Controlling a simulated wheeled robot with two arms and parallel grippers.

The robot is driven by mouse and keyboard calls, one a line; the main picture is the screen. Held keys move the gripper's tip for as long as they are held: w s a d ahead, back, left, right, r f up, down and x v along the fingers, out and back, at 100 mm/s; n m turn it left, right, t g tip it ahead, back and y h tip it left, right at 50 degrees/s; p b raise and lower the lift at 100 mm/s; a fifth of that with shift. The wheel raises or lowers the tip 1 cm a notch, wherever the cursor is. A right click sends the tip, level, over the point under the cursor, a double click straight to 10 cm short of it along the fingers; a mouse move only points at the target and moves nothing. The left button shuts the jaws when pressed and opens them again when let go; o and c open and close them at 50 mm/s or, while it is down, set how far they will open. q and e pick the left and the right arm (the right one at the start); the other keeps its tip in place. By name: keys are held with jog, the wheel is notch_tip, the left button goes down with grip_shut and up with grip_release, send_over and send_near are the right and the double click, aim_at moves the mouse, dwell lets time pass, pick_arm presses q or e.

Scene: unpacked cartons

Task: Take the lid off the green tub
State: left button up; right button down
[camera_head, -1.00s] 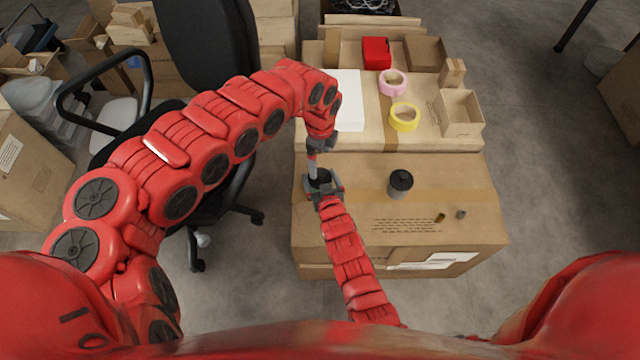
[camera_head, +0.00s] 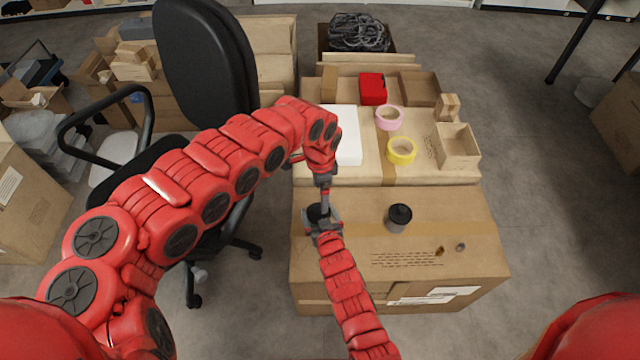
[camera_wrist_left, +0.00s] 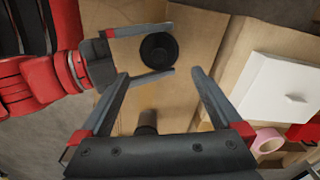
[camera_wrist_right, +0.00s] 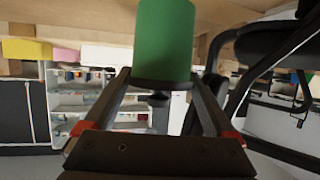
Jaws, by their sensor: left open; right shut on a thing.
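The green tub (camera_wrist_right: 163,40) shows in the right wrist view, which is upside down; it stands on the carton top with its dark lid (camera_wrist_left: 159,51) on. My right gripper (camera_wrist_right: 160,80) is shut on the tub, one finger on each side near the lid. In the left wrist view the lid lies between the right gripper's fingers. My left gripper (camera_wrist_left: 160,85) is open and empty, its fingertips pointing toward the lid. In the head view the left gripper (camera_head: 325,197) is just above the lid (camera_head: 318,213); the green body is hidden there.
A grey canister with a black lid (camera_head: 398,218) stands to the right on the carton (camera_head: 450,225). Yellow tape (camera_head: 401,151), pink tape (camera_head: 389,118) and a white box (camera_head: 348,135) lie behind. An office chair (camera_head: 210,60) is at the left.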

aim_at(319, 211)
pick_arm(q)
notch_tip(319, 211, down, 8)
jog(key=shift+f, duration=0.15)
dwell(0.3)
jog(key=c, duration=1.2)
jog(key=shift+c, duration=0.2)
jog(key=shift+r, duration=0.2)
